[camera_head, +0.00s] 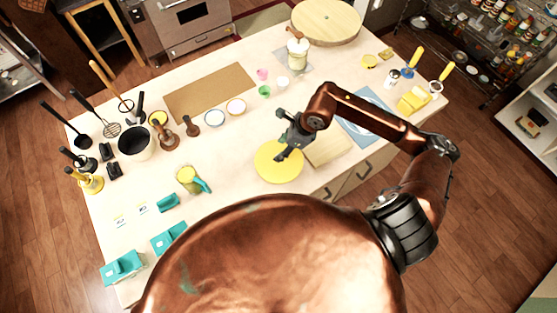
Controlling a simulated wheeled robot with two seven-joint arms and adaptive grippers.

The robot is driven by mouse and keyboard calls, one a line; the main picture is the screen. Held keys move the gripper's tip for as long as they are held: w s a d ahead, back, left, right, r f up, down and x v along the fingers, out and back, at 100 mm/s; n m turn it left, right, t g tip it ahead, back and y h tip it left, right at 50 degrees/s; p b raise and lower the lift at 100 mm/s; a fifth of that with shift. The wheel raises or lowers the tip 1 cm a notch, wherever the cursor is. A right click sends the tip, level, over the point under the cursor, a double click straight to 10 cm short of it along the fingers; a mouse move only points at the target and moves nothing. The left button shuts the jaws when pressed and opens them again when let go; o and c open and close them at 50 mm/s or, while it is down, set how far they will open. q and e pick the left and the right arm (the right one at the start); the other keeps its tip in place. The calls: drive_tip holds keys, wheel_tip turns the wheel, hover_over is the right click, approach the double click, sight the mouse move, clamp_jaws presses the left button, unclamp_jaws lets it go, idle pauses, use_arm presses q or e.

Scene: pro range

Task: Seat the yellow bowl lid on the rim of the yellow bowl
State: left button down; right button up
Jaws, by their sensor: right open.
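A round, flat yellow disc (272,168), which looks like the yellow bowl lid, lies near the front edge of the counter, in the middle of the view. I cannot tell whether the yellow bowl is beneath it; no separate large yellow bowl shows clearly. My right gripper (283,156) is open, with its fingertips over the upper right part of the disc. From this view I cannot tell whether the fingers touch it. The gripper hides a small part of the disc's far edge. My left gripper is not in view.
A wooden board (327,150) lies right of the disc. A blue mat (352,132) and a yellow block-like item (413,99) lie further right. Small bowls (214,118) stand behind left, a yellow cup (187,178) to the left. Counter just left of the disc is clear.

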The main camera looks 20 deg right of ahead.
drive_tip(key=v, duration=1)
drive_tip(key=shift+r, duration=0.3)
drive_tip(key=shift+d, duration=0.1)
